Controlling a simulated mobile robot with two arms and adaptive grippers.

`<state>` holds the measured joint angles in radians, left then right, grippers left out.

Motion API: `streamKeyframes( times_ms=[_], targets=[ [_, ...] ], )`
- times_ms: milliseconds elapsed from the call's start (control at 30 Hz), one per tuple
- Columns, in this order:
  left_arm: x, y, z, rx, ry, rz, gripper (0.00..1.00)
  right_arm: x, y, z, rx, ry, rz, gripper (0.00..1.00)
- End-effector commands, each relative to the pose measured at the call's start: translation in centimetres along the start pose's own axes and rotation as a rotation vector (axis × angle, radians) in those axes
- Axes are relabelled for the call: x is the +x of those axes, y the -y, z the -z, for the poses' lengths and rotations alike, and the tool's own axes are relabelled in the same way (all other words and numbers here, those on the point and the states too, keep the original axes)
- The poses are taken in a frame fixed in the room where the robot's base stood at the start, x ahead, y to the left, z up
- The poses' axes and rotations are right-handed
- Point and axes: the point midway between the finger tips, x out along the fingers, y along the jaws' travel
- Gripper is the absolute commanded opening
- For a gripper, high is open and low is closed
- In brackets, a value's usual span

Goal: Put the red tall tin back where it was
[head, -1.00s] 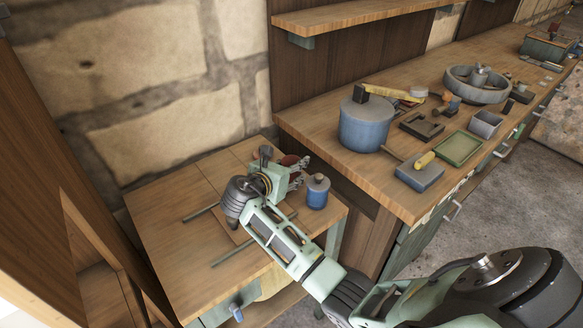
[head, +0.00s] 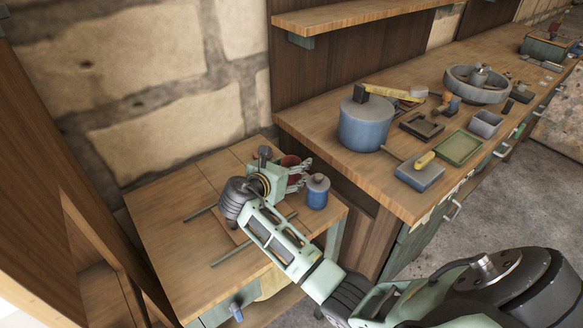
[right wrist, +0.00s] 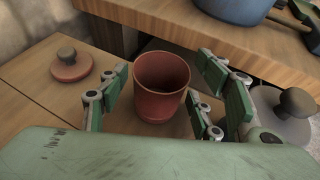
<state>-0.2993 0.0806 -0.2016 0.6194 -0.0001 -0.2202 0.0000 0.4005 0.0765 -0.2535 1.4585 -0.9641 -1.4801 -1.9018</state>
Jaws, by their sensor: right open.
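The red tall tin (right wrist: 162,84) stands upright with its open top facing up in the right wrist view. It appears to rest on the small wooden table, between the spread fingers of my right gripper (right wrist: 158,108). Gaps show between the tin and the fingers. In the head view the red tin (head: 289,160) is mostly hidden behind my right gripper (head: 303,174). A red lid with a brown knob (right wrist: 70,66) lies on the table left of the tin. My left gripper is out of view.
A blue tin with a grey knobbed lid (head: 317,193) stands close beside my right gripper. Thin rods (head: 232,254) lie on the small table (head: 160,215). The higher workbench (head: 300,122) adjoins it, with a big blue pot (head: 365,125) near its edge.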

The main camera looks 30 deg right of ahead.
Motion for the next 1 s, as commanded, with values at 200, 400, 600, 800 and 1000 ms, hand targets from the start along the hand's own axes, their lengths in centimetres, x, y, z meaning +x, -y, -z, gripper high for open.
streamKeyframes(
  times_ms=[200,400,600,800,1000],
  targets=[
    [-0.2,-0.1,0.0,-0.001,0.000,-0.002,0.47,-4.6,-0.1,0.0,0.002,-0.001,-0.005,0.59],
    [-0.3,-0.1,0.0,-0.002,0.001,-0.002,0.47,-8.6,0.0,0.0,0.002,-0.003,-0.003,0.59],
    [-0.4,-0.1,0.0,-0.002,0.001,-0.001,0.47,-10.8,0.0,0.0,0.002,-0.001,-0.002,0.59],
    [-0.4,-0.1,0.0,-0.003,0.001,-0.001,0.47,-11.3,0.0,0.0,0.001,0.000,0.000,0.59],
    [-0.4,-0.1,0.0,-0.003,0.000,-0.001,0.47,-11.2,0.0,0.0,0.001,0.000,-0.001,0.59]
  ],
)
